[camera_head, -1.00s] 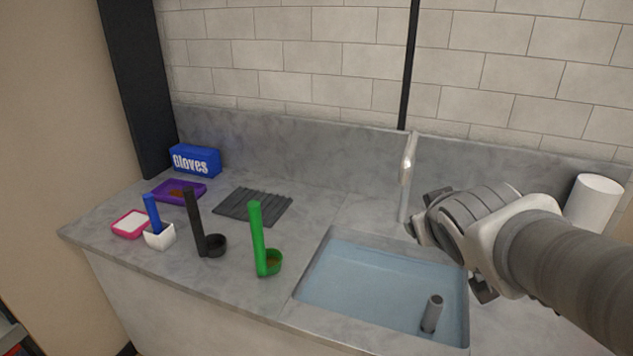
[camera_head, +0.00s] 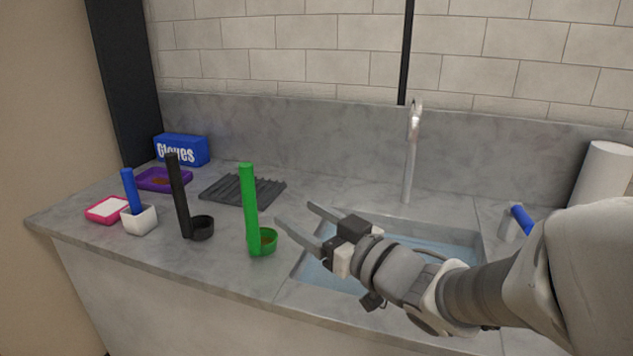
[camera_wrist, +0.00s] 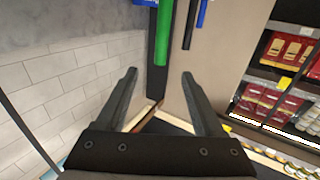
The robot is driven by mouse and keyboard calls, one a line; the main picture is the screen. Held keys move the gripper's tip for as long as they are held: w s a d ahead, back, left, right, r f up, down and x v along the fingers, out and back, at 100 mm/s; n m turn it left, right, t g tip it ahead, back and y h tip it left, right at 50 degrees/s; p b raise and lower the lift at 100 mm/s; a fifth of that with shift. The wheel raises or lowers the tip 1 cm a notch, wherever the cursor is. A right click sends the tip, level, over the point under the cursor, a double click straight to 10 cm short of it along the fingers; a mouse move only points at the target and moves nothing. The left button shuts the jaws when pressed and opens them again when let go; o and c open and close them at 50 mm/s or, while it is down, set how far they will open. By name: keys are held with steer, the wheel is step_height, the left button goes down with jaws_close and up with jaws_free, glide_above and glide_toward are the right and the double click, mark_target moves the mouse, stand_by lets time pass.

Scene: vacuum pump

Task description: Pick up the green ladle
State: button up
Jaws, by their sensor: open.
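The green ladle (camera_head: 249,212) stands on the grey counter with its long handle upright and its round cup at the bottom right. In the head view my gripper (camera_head: 293,214) is open and empty, just to the right of the ladle, with its fingers pointing left toward the handle. In the wrist view the ladle's green handle (camera_wrist: 164,32) shows at the top, beyond the fingertips and not between them. The open gripper (camera_wrist: 158,75) shows there with its two dark fingers apart. I see no contact with the ladle.
A black ladle (camera_head: 179,200) and a white cup (camera_head: 140,220) with a blue handle stand left of the green ladle. A dark ribbed mat (camera_head: 243,190) lies behind it. The sink (camera_head: 440,246) and tap (camera_head: 410,150) are at right. A blue gloves box (camera_head: 181,150) stands at back left.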

mark_target(251, 181)
steer(key=p+x, duration=0.8)
steer(key=x, duration=0.3)
steer(key=shift+w+a, duration=0.1)
steer(key=x, duration=0.1)
steer(key=p+x, duration=0.1)
steer(key=x, duration=0.2)
steer(key=shift+a+r, duration=0.2)
steer(key=shift+r, duration=0.2)
steer(key=shift+w+a+p, duration=0.3)
steer(key=shift+a, duration=0.15)
jaws_close()
stand_by(0.7)
